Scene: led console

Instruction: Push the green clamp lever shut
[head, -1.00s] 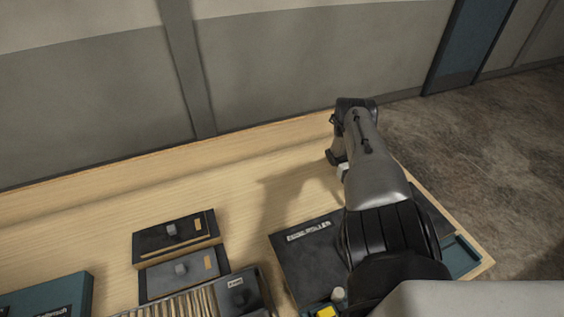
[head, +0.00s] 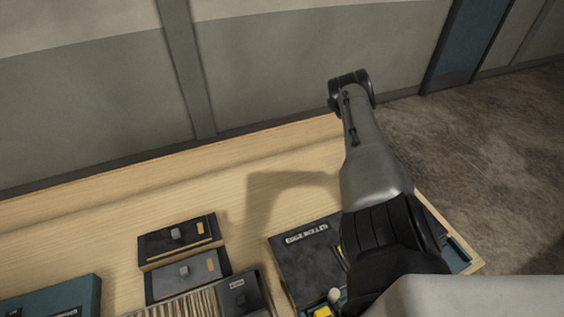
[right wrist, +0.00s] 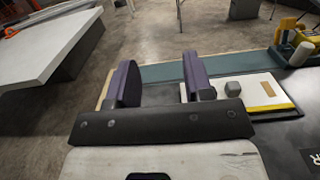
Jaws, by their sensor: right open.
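I cannot make out a green clamp lever in either view. A dark console panel (head: 300,262) with a label lies on the right of the bench in the head view, partly hidden by my right arm. A yellow part (head: 322,312) and a cream knob (head: 334,296) sit at its lower edge. In the right wrist view, my right gripper (right wrist: 162,80) is open, with two dark purple fingers apart and nothing between them. Right of the fingers are a white plate with a grey knob (right wrist: 232,89) and a yellow part with a cream cylinder (right wrist: 302,53). My left gripper is not in view.
Two small boxes with knobs, one black (head: 180,241) and one grey (head: 185,275), stand left of the panel. A teal box (head: 55,298) is at the lower left. The bench back (head: 130,210) is clear. A light-topped table (right wrist: 45,45) stands across the floor.

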